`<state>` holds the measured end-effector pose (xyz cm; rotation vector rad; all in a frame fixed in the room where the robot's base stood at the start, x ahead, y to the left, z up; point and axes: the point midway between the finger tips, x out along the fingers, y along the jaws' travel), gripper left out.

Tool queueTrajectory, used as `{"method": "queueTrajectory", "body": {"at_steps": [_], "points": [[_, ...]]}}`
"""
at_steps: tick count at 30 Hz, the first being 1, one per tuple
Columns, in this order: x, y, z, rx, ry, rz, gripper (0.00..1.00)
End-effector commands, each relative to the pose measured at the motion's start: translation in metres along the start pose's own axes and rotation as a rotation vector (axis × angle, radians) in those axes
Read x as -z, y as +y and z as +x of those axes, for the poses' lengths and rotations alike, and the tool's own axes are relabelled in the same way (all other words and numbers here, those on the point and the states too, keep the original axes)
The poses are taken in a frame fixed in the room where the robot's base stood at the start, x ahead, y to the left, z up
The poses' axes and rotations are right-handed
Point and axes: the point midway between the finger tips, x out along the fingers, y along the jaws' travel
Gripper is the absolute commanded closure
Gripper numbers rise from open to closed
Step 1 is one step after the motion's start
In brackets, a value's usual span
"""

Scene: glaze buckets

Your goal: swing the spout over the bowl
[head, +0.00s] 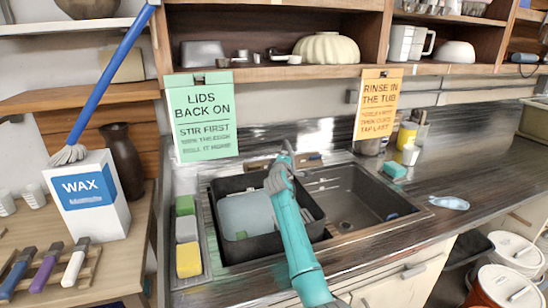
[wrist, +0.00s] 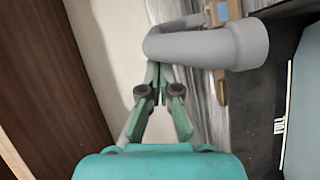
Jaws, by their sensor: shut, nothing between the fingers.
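The spout (wrist: 205,45) is a thick grey bent tube in the wrist view, with its wide end at the right, overlapping the dark tub edge. In the head view a grey piece beside my arm (head: 276,180) may be the spout; my arm hides much there. My gripper (wrist: 160,66) is shut and empty, its tips close against the bend of the spout; I cannot tell whether they touch. It also shows in the head view (head: 287,148). The sink has an empty right bowl (head: 345,203). A black tub (head: 262,247) with pale blue liquid sits on the left side.
Green, grey and yellow sponges (head: 188,260) line the tub's left side. A teal sponge (head: 393,170) and cups stand at the back right. Two signs (head: 203,118) hang above. A wax box (head: 88,195) stands on the left table. The counter right of the sink is mostly clear.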

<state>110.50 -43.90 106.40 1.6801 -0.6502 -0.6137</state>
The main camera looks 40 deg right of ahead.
Motion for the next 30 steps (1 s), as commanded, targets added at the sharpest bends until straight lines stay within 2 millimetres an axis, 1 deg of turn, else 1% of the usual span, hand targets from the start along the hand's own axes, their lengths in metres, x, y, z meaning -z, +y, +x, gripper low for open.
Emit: {"method": "queueTrajectory", "body": {"at_steps": [1,8,12,21,27,30], "points": [[-0.008,0.002,0.001,0.001,0.019,0.002,1.00],[-0.033,0.008,0.005,0.001,0.046,-0.002,1.00],[-0.057,0.013,0.012,0.001,0.044,-0.001,1.00],[-0.098,0.023,0.036,0.002,0.044,-0.002,1.00],[-0.115,0.027,0.051,0.002,0.045,-0.002,1.00],[-0.120,0.029,0.057,0.001,0.046,-0.001,1.00]]}}
